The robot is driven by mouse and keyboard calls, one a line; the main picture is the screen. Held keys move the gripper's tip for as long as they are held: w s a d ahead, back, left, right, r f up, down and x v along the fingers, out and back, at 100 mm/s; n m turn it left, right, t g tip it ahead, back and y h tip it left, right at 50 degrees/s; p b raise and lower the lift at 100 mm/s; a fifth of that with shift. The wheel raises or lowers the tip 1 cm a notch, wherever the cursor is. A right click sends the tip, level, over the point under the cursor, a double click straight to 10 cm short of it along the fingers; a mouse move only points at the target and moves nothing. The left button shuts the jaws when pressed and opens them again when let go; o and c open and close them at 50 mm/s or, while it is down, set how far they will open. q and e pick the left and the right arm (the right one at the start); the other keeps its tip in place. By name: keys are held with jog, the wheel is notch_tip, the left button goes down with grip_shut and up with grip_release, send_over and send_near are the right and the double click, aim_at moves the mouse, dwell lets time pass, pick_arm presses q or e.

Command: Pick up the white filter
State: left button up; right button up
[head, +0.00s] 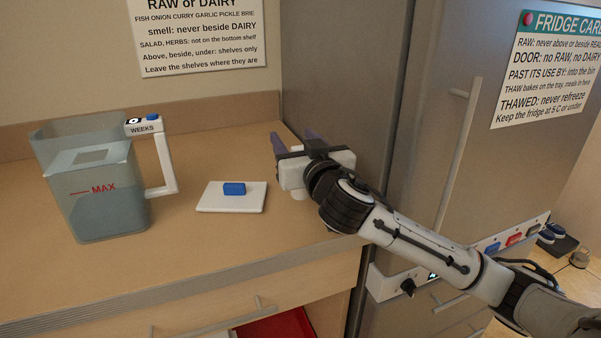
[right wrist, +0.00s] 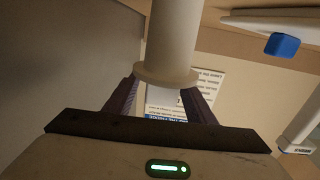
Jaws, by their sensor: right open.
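The white filter (right wrist: 172,40) is a pale cylinder with a wider rim, seen close up in the right wrist view. Its rimmed end lies between the two purple fingers of my right gripper (right wrist: 160,100), with no clear contact. In the head view my right gripper (head: 292,142) is over the right end of the counter, by the fridge side, and hides most of the filter. A small white part (head: 299,195) below the gripper looks like the filter. My right gripper is open. My left gripper is in neither view.
A clear jug (head: 95,205) with a white handle stands at the left of the counter (head: 210,240). The grey fridge (head: 345,80) closes off the right side.

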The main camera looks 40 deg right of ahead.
grip_shut()
jog(key=shift+r, duration=0.15)
notch_tip(320, 180, up, 10)
jog(key=p, duration=0.1)
jog(key=shift+p, duration=0.4)
